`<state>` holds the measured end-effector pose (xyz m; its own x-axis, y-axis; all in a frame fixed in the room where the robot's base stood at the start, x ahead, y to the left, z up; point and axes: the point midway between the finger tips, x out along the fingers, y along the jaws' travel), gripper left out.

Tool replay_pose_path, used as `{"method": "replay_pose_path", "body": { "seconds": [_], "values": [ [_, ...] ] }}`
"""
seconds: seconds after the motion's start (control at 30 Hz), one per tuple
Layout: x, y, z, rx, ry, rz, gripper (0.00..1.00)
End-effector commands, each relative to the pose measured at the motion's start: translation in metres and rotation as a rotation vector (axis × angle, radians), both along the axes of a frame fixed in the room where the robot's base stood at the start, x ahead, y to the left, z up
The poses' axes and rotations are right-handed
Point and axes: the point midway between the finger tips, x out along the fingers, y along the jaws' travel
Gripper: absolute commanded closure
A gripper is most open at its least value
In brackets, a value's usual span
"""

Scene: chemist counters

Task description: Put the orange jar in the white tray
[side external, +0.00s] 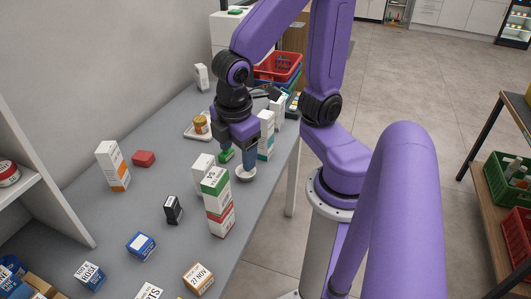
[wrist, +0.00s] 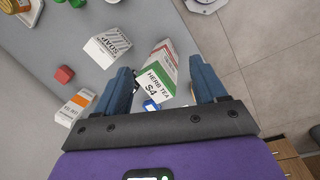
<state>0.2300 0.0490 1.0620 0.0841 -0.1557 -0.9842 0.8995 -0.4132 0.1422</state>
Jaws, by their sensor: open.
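In the wrist view, part of the jar (wrist: 21,5) and the tray rim (wrist: 36,14) show at the top left corner. My gripper (side external: 238,153) is to the right of and nearer than the tray, low over the counter. Its fingers are spread apart and empty in the wrist view (wrist: 164,84). Nothing touches the jar.
A white and green herb tea box (wrist: 158,80) shows between the fingers in the wrist view. White cartons (side external: 218,203) stand close in front of my gripper. A white round dish (side external: 245,174) lies near the counter's right edge. A red box (side external: 143,159) sits left.

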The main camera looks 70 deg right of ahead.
Motion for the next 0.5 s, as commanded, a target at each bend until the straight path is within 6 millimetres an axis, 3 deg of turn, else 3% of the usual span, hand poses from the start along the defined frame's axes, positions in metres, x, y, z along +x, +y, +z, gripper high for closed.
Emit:
{"method": "replay_pose_path", "body": {
  "seconds": [0.1, 0.2, 0.5],
  "values": [
    [-0.037, 0.003, 0.006, 0.106, 0.030, -0.016, 0.29],
    [-0.056, 0.004, 0.009, 0.158, 0.054, -0.026, 0.29],
    [-0.067, 0.005, 0.010, 0.188, 0.071, -0.034, 0.29]
  ]
}}
